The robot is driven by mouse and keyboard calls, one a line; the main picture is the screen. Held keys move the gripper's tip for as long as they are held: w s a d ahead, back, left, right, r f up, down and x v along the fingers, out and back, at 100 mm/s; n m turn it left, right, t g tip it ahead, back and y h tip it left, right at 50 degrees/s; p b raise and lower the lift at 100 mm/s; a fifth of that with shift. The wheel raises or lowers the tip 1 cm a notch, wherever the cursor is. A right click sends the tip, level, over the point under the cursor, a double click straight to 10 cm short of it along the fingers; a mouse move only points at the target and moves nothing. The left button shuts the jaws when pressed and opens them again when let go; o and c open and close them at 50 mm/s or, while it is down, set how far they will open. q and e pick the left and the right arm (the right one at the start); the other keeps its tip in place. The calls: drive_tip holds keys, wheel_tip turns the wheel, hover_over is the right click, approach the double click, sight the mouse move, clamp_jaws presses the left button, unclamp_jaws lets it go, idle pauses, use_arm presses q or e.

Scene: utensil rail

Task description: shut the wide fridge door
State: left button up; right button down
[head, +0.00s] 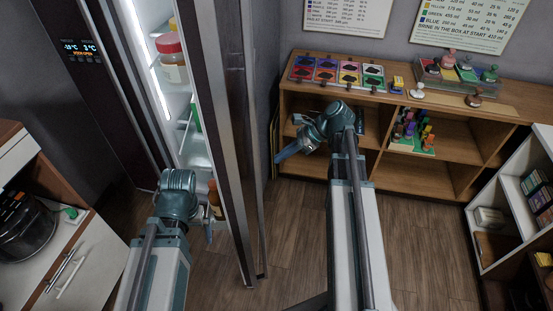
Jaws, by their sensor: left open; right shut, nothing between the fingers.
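The wide fridge door (238,140) stands open, its dark edge and outer face toward the right. Behind it the lit fridge interior (147,55) shows through a gap. The display (82,47) on the other, dark door reads door open. My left gripper (208,232) is low at the inner side of the wide door, close to its edge; I cannot tell whether it touches. Its jaws are open, partly hidden by my wrist. My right gripper (282,156) is shut and empty, to the right of the wide door and apart from it, pointing left.
A jar with a red lid (172,60) and a brown bottle (215,198) stand on shelves inside. A wooden shelf unit (440,175) with stamps and ink pads is at the right. A white cabinet (75,265) stands at lower left. Wooden floor (295,225) is clear right of the door.

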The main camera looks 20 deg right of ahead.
drive_tip(key=w+a+f+b, duration=0.3)
drive_tip(key=a+f+b, duration=0.1)
drive_tip(key=a, duration=0.4)
drive_tip(key=shift+a+f, duration=0.25)
drive_tip(key=shift+f, duration=0.3)
drive_tip(key=shift+a, duration=0.1)
